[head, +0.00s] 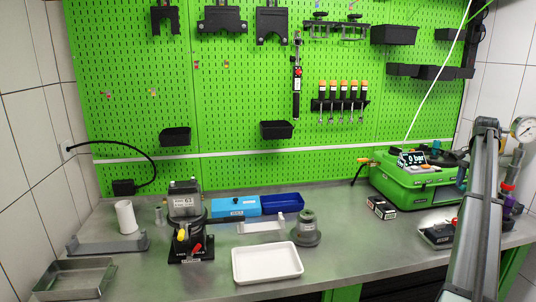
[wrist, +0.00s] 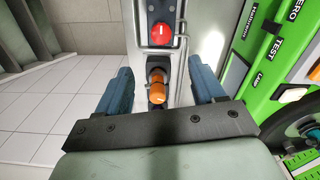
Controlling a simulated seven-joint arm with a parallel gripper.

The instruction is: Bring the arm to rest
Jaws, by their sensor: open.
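My gripper (wrist: 167,76) shows in the wrist view with its two blue fingers spread apart. An orange knob or handle (wrist: 157,92) on a dark mount appears between the fingers; I cannot tell its distance, and nothing looks clamped. In the head view, a grey upright link, likely my arm (head: 480,210), rises at the right in front of the bench. My gripper cannot be made out there.
The green pump tester (head: 415,187) stands at the bench's right, with a gauge (head: 523,128) beyond it. A red button (wrist: 161,31) lies ahead of the fingers.

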